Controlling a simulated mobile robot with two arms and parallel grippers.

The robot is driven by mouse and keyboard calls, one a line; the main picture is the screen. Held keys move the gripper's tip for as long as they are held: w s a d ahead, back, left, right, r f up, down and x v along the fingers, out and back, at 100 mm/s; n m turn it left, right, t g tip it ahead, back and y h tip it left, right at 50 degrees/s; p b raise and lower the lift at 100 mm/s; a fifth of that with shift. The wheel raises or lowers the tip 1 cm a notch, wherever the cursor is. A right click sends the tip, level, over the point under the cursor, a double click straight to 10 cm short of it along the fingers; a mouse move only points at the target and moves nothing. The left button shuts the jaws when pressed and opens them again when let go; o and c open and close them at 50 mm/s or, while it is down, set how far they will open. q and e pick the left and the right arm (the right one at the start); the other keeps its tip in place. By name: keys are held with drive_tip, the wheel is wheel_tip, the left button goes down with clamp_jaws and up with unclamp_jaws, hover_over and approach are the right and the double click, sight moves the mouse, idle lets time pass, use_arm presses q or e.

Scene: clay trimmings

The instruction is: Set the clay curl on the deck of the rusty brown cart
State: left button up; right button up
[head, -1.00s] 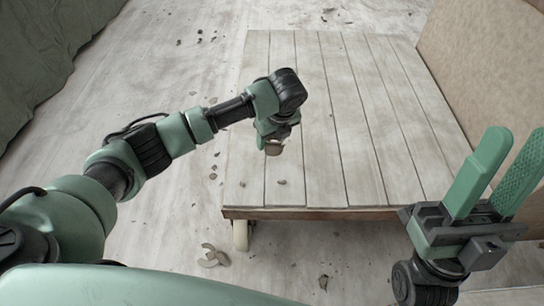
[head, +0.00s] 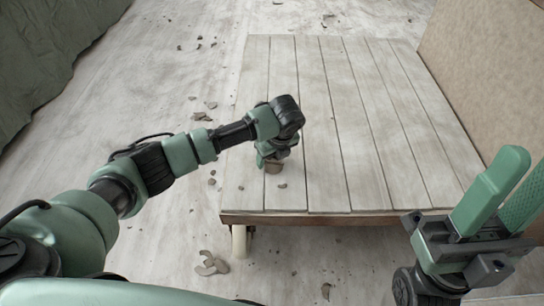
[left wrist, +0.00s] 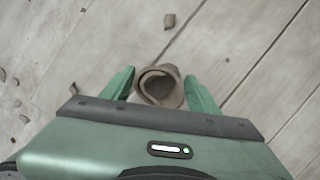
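The clay curl (left wrist: 160,87) is a brown rolled piece, seen end-on between my left gripper's two green fingers in the left wrist view. In the head view the clay curl (head: 272,168) shows just below my left gripper (head: 274,160), low over the near left part of the cart's plank deck (head: 340,120). Whether it touches the deck is unclear. My left gripper appears shut on the curl, a finger on each side. The deck is pale, weathered planks, with a rusty brown front edge (head: 310,219). My right gripper (head: 526,165) is open and empty at the right.
A small clay scrap (head: 282,186) lies on the deck near the curl. A curved clay piece (head: 211,264) and several crumbs lie on the floor in front and left. A tan panel (head: 492,80) stands along the right. Most of the deck is clear.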

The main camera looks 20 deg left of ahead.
use_arm(q)
drive_tip(key=shift+o, duration=0.9)
